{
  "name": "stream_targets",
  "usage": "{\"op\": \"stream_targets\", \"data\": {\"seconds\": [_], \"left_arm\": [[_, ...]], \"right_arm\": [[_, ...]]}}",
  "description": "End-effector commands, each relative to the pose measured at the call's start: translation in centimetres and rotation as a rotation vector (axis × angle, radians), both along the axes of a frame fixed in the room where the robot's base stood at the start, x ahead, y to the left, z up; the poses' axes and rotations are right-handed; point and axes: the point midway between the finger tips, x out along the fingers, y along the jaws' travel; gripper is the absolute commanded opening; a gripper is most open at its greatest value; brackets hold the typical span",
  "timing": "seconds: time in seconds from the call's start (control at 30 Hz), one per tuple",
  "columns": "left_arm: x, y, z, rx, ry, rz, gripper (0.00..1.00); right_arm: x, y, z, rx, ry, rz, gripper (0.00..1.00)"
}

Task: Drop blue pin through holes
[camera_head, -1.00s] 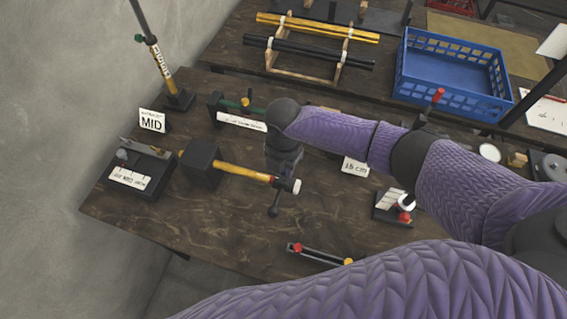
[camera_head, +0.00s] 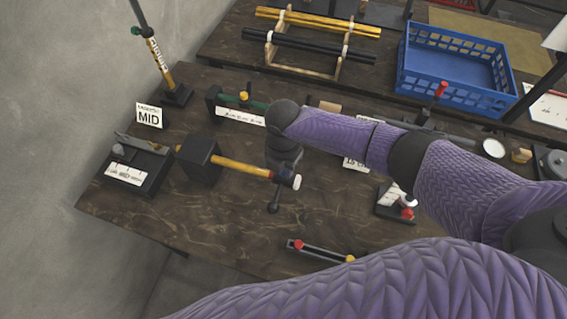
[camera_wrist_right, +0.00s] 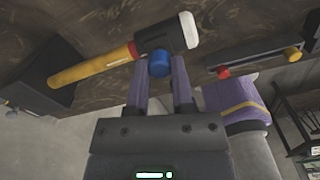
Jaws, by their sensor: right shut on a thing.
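My right gripper (camera_wrist_right: 159,80) is shut on the blue pin (camera_wrist_right: 159,63), whose rounded blue end shows between the fingertips in the right wrist view. The rest of the pin is hidden. In the head view my right gripper (camera_head: 275,205) hangs over the table beside the hammer's head, and the pin cannot be made out there. I cannot tell which holes the pin goes through; none show clearly. My left gripper is not in view.
A yellow-handled hammer (camera_head: 240,168) lies with its handle on a black block (camera_head: 203,160); it also shows in the wrist view (camera_wrist_right: 92,70). A slotted bar (camera_head: 322,251) with red and yellow knobs lies near the front edge. A blue crate (camera_head: 408,60) stands at the back right.

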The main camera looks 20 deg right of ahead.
Motion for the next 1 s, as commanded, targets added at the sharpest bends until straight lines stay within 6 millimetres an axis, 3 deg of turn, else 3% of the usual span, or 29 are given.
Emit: {"op": "stream_targets", "data": {"seconds": [0.37, 0.4, 0.57, 0.83, 1.0], "left_arm": [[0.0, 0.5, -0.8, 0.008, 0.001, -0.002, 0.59], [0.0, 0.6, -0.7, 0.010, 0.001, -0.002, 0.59], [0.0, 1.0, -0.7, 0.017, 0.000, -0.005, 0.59], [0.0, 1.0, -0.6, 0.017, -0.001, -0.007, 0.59], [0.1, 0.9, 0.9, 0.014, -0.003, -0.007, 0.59]], "right_arm": [[0.0, 0.0, -1.1, 0.001, 0.001, 0.000, 0.00], [0.0, 0.0, -1.0, 0.001, 0.001, 0.000, 0.35], [0.0, 0.0, -0.9, 0.000, 0.000, 0.000, 0.69], [0.0, 0.0, -0.8, 0.001, -0.001, 0.000, 0.70], [0.1, 0.0, 3.2, 0.003, -0.003, 0.001, 0.70]]}}
